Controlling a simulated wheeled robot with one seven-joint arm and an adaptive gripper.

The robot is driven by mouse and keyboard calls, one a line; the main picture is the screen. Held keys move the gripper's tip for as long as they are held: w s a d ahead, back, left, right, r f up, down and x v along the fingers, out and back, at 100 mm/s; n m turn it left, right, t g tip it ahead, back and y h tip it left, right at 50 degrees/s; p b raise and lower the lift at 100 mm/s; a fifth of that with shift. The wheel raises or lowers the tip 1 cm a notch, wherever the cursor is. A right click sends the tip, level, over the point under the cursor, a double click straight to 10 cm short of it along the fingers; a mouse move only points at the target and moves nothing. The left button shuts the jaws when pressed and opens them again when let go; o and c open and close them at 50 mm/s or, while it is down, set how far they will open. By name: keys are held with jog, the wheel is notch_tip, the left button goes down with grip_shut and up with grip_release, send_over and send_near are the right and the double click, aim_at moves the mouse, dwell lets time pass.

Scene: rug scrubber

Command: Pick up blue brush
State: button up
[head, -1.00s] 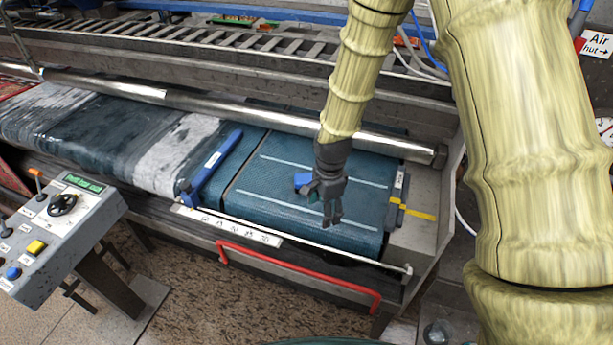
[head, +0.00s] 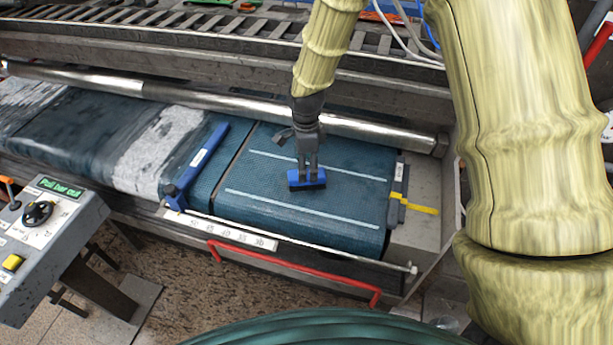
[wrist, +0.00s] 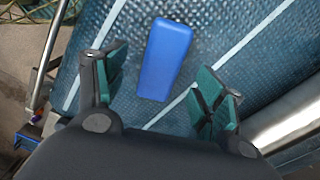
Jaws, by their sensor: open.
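The blue brush (head: 294,182) is a small block with a blue back and a dark lower edge. It lies on the teal ribbed belt (head: 345,205) between two white stripes. In the head view my gripper (head: 308,172) is directly over the brush, pointing down. In the wrist view the brush (wrist: 165,59) lies lengthwise ahead of the gap between the two open green-padded fingers (wrist: 158,88). The fingers stand either side of its near end, apart from it. The exact height above the brush cannot be told.
A long blue bar (head: 197,165) crosses the belt to the left. A steel roller (head: 235,113) runs behind.

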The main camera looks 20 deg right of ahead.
jog(key=shift+s, duration=0.3)
jog(key=shift+w+d+f+p, duration=0.1)
jog(key=shift+w+f+p, duration=0.1)
jog(key=shift+f+p, duration=0.35)
jog(key=shift+w+d+f+p, duration=0.15)
jog(key=shift+f+p, duration=0.25)
jog(key=shift+f, duration=0.25)
jog(key=shift+a+f+p, duration=0.1)
jog(key=shift+f+p, duration=0.45)
jog(key=shift+f, duration=0.95)
jog(key=c, duration=1.2)
